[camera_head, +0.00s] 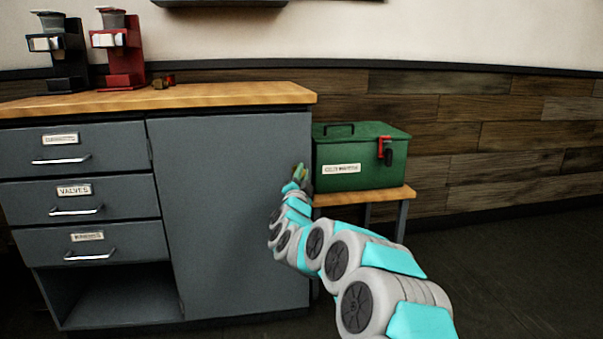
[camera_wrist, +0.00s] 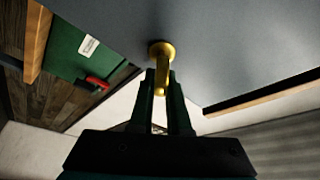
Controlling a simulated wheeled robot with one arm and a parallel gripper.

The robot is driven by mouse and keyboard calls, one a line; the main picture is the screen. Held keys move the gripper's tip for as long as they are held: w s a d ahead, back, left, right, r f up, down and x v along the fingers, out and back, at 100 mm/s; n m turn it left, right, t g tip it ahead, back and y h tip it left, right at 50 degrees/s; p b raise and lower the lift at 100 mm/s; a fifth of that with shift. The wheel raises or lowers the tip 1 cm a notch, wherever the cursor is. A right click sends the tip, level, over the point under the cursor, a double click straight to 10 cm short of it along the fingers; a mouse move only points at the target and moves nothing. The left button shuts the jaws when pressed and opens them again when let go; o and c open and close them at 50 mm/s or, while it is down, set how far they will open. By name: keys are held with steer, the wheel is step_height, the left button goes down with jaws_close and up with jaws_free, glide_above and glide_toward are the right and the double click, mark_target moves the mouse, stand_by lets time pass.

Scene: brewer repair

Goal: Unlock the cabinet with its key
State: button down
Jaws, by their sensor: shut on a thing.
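The grey cabinet has a closed, plain door (camera_head: 230,200) on its right half. My gripper (camera_head: 300,172) is at the door's right edge, at about mid-height. In the wrist view a round brass-coloured fitting (camera_wrist: 160,47) sits on the door face. A brass-coloured piece (camera_wrist: 160,78), which looks like the key, extends from it between my dark fingers. My gripper (camera_wrist: 169,98) is shut on this piece. Whether the piece is fully seated or turned cannot be told. In the head view my gripper hides the fitting.
A green box (camera_head: 360,160) with a red latch (camera_head: 384,147) stands on a small wooden-topped table (camera_head: 375,196), close right of my gripper. Drawers (camera_head: 75,199) fill the cabinet's left. Black (camera_head: 58,55) and red (camera_head: 118,52) brewers stand on top. Floor at right is clear.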

steer(key=m+g, duration=0.1)
steer(key=m, duration=0.4)
steer(key=shift+f+h+p, duration=0.15)
steer(key=shift+h+p, duration=0.2)
steer(key=shift+h, duration=0.05)
steer(key=shift+d+f+m+g+p, duration=0.1)
steer(key=shift+m+g+p, duration=0.1)
steer(key=shift+m+g, duration=0.45)
steer(key=shift+d+f+m+g+p, duration=0.1)
steer(key=shift+m+g+p, duration=0.15)
steer(key=shift+m, duration=0.7)
steer(key=shift+f, duration=0.1)
steer(key=c, duration=0.9)
jaws_free()
steer(key=shift+s+a, duration=0.15)
steer(key=shift+s, duration=1.15)
steer(key=shift+s+a, duration=0.2)
steer(key=shift+s, duration=1.05)
steer(key=shift+s+a, duration=0.15)
steer(key=shift+s, duration=1.15)
